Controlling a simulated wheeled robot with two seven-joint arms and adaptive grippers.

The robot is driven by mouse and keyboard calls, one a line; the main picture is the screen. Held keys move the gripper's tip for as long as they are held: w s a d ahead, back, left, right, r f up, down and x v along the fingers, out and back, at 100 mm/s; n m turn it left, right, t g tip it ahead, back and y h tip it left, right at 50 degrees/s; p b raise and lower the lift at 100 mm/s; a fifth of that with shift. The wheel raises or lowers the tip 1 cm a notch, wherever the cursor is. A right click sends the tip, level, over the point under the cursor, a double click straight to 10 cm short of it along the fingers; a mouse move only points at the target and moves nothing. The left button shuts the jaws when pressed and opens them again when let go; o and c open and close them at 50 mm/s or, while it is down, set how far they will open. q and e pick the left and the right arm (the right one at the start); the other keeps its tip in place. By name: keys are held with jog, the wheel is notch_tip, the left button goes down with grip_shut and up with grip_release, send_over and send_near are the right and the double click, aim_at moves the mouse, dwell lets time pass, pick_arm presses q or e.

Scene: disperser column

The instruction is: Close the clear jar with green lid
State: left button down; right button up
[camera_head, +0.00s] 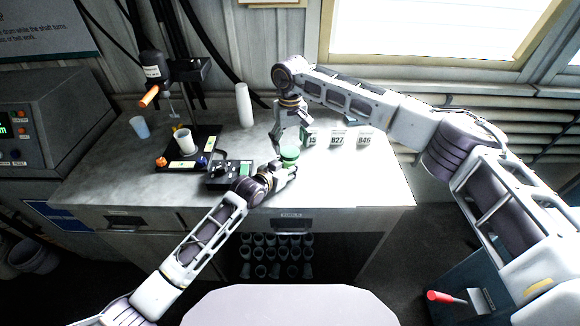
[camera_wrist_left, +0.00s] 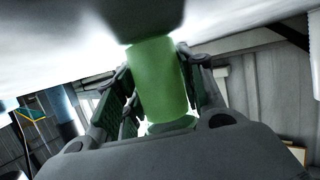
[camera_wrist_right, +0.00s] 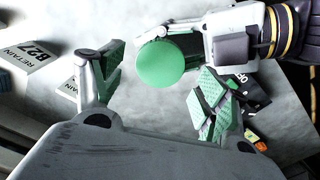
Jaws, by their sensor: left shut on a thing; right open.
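The jar with the green lid stands at the front of the bench, with its pale green lid (camera_head: 289,153) on top. My left gripper (camera_head: 287,172) is shut on it from the front. In the left wrist view the jar's green-tinted body (camera_wrist_left: 158,80) sits between both fingers. My right gripper (camera_head: 290,134) is open behind and above the jar, pointing down. In the right wrist view the round lid (camera_wrist_right: 160,63) lies ahead of the spread fingers, apart from them. How tightly the lid sits cannot be told.
Several white boxes marked with numbers (camera_head: 337,139) stand right of the right gripper. A black device (camera_head: 229,174) is close left of the jar. A disperser stand (camera_head: 180,150) with a white cup (camera_head: 185,141) and a tall white cup stack (camera_head: 244,105) are farther left.

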aim_at(290, 151)
jog(key=shift+f, duration=1.55)
jog(key=c, duration=1.1)
jog(key=shift+m, duration=0.3)
